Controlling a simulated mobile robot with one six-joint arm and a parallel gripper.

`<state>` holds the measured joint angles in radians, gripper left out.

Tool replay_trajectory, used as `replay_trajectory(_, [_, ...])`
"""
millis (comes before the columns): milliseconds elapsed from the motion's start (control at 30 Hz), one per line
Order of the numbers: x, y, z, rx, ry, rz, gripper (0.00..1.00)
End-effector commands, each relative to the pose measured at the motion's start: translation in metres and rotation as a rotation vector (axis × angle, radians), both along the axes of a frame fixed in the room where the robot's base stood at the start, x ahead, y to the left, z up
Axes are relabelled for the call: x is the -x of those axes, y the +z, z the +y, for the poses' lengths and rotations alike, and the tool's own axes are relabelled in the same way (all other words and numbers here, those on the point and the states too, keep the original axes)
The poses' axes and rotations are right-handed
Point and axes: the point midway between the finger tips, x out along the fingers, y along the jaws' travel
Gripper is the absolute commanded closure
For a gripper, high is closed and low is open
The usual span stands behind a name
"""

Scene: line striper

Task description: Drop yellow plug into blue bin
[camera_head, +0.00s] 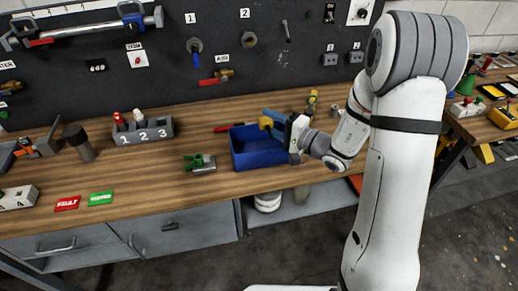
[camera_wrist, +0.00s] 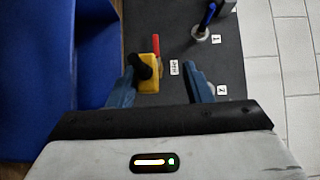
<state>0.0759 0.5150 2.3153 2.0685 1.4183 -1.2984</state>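The yellow plug (camera_wrist: 154,68), with a black knob, shows between my fingertips in the wrist view, nearer the left finger. In the head view the yellow plug (camera_head: 265,122) shows at the tips of my blue fingers, above the blue bin. My gripper (camera_wrist: 160,75) is open; a clear gap separates the plug from the right finger. I cannot tell whether the plug touches the left finger. The blue bin (camera_head: 262,158) stands on the wooden bench in the head view. The bin (camera_wrist: 45,60) fills the left of the wrist view. Its floor is mostly hidden.
A green and grey part (camera_head: 199,163) lies left of the bin. A numbered grey holder (camera_head: 144,133) stands farther left. A red-handled tool (camera_head: 233,128) lies behind the bin. The black tool wall (camera_head: 130,95) rises behind the bench. Bare bench lies in front of the holder.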

Motion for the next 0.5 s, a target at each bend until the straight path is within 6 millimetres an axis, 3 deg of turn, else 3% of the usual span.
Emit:
replay_trajectory(167, [0.003,-0.001,-0.005,-0.001,-0.002,-0.001,0.55])
replay_trajectory(500, [0.033,-0.002,-0.051,0.0,-0.005,-0.001,0.55])
